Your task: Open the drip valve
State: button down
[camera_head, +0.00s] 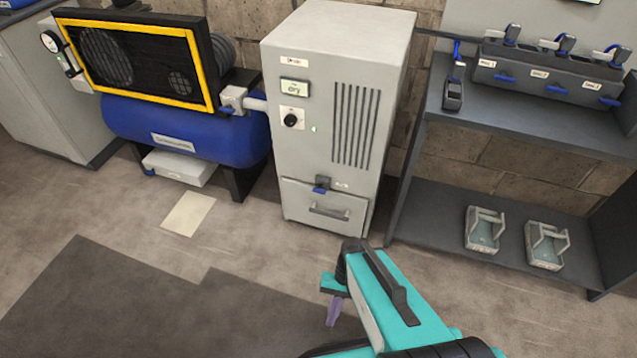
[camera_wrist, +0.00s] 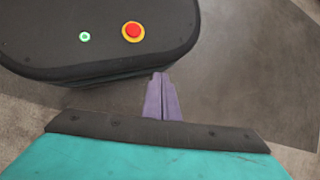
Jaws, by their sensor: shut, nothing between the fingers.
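My gripper (camera_head: 334,312) has purple fingers and points down over the floor, in front of the light grey cabinet (camera_head: 335,100). In the wrist view its fingers (camera_wrist: 161,95) are together with nothing between them. A small dark fitting with a blue lever (camera_head: 321,189) sits low on the cabinet front, above the drawer handle. Another small blue part (camera_head: 149,171) shows at the left end of the white box under the blue compressor tank (camera_head: 185,130). I cannot read the labels, so which one is the drip valve is unclear. The gripper is apart from both.
A dark shelf unit (camera_head: 540,128) stands at right with a row of blue-levered valves (camera_head: 548,80) on top and two trays (camera_head: 484,230) (camera_head: 546,246) below. A pale sheet (camera_head: 188,213) lies on the floor before the compressor. The floor before the cabinet is clear.

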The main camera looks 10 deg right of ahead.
jog(key=s+d+r+n+h+p, duration=0.1)
jog(key=d+r+h+p, duration=0.1)
jog(key=r+p, duration=0.7)
jog(key=s+d+r+n+h+p, duration=0.2)
jog(key=d+r+p, duration=0.1)
jog(key=r+p, duration=0.7)
jog(key=p, duration=0.4)
jog(key=shift+s+d+r, duration=0.2)
jog(key=shift+s, duration=0.05)
jog(key=c, duration=2.5)
grip_release()
